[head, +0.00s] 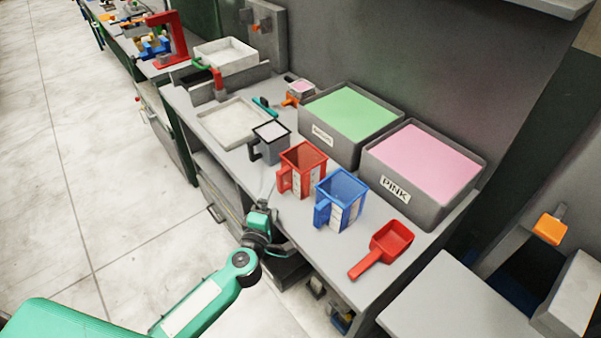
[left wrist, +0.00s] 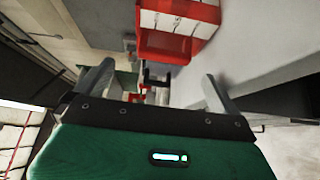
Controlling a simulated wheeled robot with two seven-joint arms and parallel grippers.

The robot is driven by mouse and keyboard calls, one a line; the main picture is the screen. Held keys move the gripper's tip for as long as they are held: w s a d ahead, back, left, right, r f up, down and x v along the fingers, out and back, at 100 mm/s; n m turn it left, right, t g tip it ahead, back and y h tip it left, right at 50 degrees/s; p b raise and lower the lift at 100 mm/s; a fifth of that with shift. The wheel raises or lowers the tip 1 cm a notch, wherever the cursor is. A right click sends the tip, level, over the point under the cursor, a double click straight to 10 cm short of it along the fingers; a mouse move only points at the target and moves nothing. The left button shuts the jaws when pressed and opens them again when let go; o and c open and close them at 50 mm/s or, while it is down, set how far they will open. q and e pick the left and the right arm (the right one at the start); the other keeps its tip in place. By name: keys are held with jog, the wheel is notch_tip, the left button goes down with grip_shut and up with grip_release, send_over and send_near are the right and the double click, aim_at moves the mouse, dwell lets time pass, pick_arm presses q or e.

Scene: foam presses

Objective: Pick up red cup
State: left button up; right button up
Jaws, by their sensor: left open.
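The red cup (head: 303,166) is a square measuring cup with a white marked side, standing upright on the grey counter (head: 378,221). Its handle points left, toward the counter's front edge. In the left wrist view, the red cup (left wrist: 180,28) is at the top, above the gap between the fingers. My left gripper (head: 267,196) is at the counter's front edge, in front of the red cup and apart from it. In the left wrist view, its two fingers (left wrist: 158,86) are spread wide with nothing held between them. My right gripper is out of view.
A blue cup (head: 341,197) stands close right of the red one, a grey cup (head: 270,142) close left. A red scoop (head: 384,249) lies further right. Green-filled (head: 350,118) and pink-filled (head: 425,169) bins stand behind. A shallow tray (head: 232,120) lies further left.

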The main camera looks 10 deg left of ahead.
aim_at(280, 186)
pick_arm(q)
jog(key=w, duration=0.8)
jog(key=shift+d+f, duration=0.35)
jog(key=shift+f, duration=0.05)
jog(key=c, duration=1.2)
